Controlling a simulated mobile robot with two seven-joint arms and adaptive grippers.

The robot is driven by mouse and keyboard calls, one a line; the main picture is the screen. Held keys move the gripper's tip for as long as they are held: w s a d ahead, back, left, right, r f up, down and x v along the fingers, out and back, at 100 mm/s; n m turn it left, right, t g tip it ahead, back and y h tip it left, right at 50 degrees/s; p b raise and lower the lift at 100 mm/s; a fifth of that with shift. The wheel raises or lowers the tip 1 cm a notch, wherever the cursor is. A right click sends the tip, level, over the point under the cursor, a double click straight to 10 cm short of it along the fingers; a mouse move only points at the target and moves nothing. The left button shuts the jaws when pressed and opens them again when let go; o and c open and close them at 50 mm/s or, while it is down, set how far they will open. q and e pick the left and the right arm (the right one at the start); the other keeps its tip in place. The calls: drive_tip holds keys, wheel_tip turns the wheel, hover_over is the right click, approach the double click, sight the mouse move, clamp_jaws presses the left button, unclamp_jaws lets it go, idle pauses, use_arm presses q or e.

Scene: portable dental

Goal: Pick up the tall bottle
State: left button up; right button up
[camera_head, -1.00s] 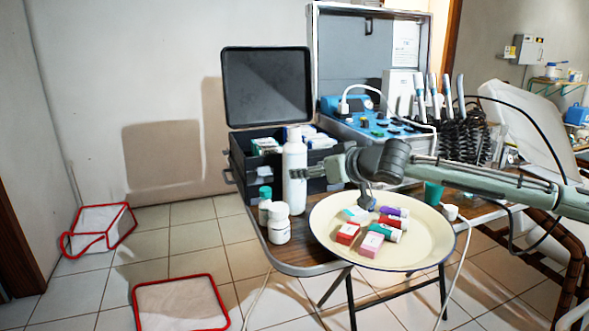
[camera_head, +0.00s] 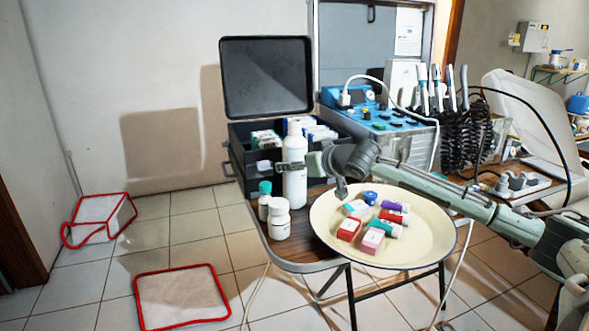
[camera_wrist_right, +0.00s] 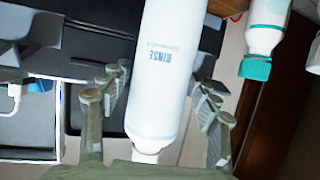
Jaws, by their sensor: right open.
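The tall bottle (camera_head: 294,186) is white and stands upright at the table's left part, in front of the open black case. My right gripper (camera_head: 297,166) reaches it from the right at about mid-height. In the right wrist view the white bottle (camera_wrist_right: 168,60), with blue "RINSE" lettering, lies between the spread fingers of my right gripper (camera_wrist_right: 158,103). The fingers are open on either side of it; a gap shows at the left finger. I cannot tell whether the right finger touches it. My left gripper is not in view.
A teal-capped bottle (camera_head: 264,201) and a white jar (camera_head: 279,219) stand close beside the tall bottle. A round cream tray (camera_head: 420,245) with several small boxes and tubes lies under my right arm. The open black case (camera_head: 242,160) is behind.

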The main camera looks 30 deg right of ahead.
drive_tip(key=shift+w+f, duration=0.15)
drive_tip(key=shift+w, duration=0.25)
drive_tip(key=c, duration=1)
drive_tip(key=shift+c, duration=0.6)
drive_tip(key=shift+r, duration=0.2)
